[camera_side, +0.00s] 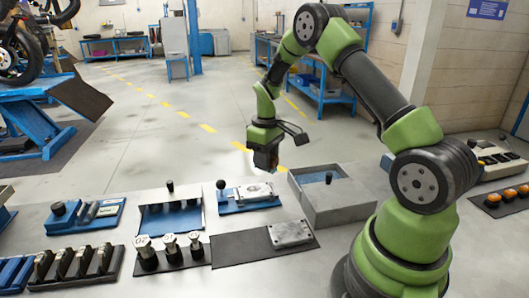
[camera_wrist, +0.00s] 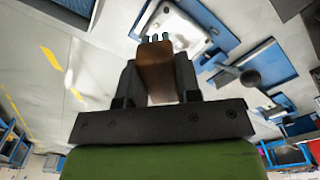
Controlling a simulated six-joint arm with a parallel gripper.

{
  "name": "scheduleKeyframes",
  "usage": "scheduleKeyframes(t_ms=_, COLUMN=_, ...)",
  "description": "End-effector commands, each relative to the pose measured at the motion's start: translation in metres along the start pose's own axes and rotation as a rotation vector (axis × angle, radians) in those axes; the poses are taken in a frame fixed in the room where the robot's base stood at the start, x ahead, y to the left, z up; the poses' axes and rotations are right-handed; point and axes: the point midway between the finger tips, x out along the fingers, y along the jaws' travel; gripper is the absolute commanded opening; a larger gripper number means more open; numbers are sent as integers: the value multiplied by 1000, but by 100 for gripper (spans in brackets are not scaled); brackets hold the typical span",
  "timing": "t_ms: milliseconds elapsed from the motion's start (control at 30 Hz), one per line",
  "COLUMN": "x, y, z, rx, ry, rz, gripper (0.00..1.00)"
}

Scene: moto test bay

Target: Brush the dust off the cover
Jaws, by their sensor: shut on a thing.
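My gripper (camera_side: 265,157) is shut on a brown brush (camera_wrist: 157,75) and holds it in the air behind the row of fixtures. The block sits between both fingers in the wrist view, with short blue-grey tips at its far end. A grey metal cover (camera_side: 290,233) lies flat on a dark mat at the front of the bench, well away from the brush. A silver metal part (camera_side: 255,192) sits on a blue fixture below and left of my gripper; it also shows in the wrist view (camera_wrist: 178,28). I cannot make out dust on either.
A grey open box (camera_side: 309,203) with a blue floor and black knob stands right of the silver part. A blue holder (camera_side: 171,222) and several knobbed weights (camera_side: 170,250) stand left. The air around the brush is clear.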

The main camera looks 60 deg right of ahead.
Motion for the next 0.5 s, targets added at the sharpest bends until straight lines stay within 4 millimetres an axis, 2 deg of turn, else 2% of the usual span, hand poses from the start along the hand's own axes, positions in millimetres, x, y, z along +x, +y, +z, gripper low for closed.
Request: scheduleKeyframes(t_ms=500, x=48, y=-1, z=0, rx=0, ry=-2, rz=-2, gripper=12)
